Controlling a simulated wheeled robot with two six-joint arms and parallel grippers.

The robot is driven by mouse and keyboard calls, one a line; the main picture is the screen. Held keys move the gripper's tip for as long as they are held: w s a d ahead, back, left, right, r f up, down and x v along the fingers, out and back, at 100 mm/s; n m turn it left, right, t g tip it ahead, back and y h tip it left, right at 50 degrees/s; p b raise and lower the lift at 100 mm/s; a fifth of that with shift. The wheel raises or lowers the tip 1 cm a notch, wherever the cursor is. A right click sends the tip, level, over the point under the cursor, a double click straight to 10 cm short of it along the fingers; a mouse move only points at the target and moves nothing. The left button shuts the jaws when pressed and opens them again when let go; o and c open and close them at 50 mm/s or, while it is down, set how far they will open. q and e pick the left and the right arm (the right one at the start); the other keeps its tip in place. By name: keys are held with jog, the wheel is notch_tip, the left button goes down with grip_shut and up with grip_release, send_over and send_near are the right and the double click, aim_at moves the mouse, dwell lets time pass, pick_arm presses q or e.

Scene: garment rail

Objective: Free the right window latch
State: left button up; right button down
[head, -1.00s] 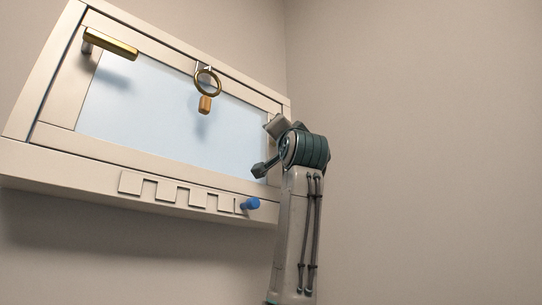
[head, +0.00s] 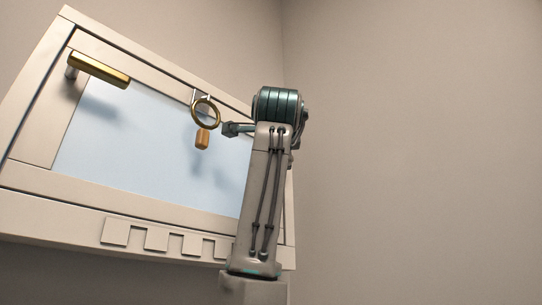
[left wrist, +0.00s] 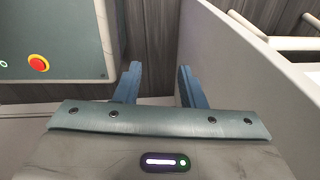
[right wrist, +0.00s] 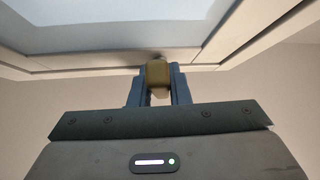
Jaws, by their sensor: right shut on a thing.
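The window (head: 17,146) is a pale tilted frame with a light blue pane in the head view. A brass latch handle (head: 100,70) sits at its upper left. The right latch is hidden behind my right arm in the head view. In the right wrist view my right gripper (right wrist: 158,88) is shut on a brass piece, likely the right latch handle (right wrist: 157,73), close under the frame. My left gripper (left wrist: 159,84) is open and empty, with its fingers wide apart in the left wrist view.
A brass ring (head: 206,112) with a wooden pull (head: 202,139) hangs at the top middle of the window. Notched plates (head: 157,238) line the lower sill. The wall at right is bare. A red button (left wrist: 38,62) and a pale panel (left wrist: 232,50) are near my left gripper.

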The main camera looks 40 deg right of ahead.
jog(key=shift+r+m+g+p, duration=0.25)
jog(key=shift+m+g+p, duration=0.05)
jog(key=shift+m+p, duration=0.1)
jog(key=shift+y, duration=0.3)
jog(key=c, duration=1.4)
grip_release()
jog(key=shift+o, duration=0.2)
